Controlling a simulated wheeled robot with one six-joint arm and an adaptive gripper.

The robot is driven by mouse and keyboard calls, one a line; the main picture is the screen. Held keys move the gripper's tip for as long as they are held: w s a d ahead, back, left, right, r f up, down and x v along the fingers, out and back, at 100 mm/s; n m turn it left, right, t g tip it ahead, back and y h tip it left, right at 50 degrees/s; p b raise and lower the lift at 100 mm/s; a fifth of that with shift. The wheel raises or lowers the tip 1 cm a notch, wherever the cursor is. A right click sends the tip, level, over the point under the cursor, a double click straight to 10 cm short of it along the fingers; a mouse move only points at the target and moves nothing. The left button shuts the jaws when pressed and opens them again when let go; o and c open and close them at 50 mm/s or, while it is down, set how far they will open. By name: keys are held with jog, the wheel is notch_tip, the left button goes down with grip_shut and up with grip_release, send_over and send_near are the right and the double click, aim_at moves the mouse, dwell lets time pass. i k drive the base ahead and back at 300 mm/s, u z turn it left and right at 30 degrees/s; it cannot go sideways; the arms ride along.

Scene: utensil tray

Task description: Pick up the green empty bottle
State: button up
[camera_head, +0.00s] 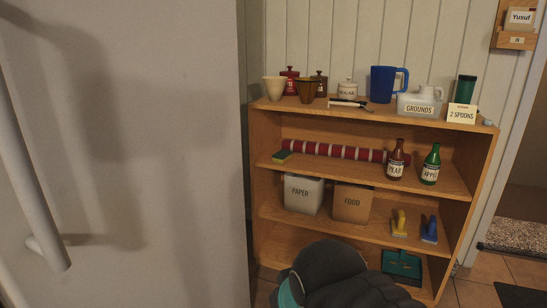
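A green bottle (431,165) with a white label that seems to read "APPLE" stands upright at the right of the second shelf. I cannot tell whether it is empty. A brown bottle (396,160) labelled "PEAR" stands upright just to its left, with a small gap between them. A dark grey, rounded part of my arm with a teal ring fills the bottom middle of the picture, below and in front of the bottles and apart from them. My gripper's fingers do not show.
The wooden shelf unit (264,188) holds a red striped roll (335,150) behind the bottles, and a paper bin (303,195) and food bin (352,203) below. Cups and jars crowd its top. A large grey door (150,150) fills the left. Floor shows at right.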

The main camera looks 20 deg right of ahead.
aim_at(432, 162)
jog(key=z, duration=0.9)
jog(key=i, duration=1.1)
jog(key=z, duration=0.6)
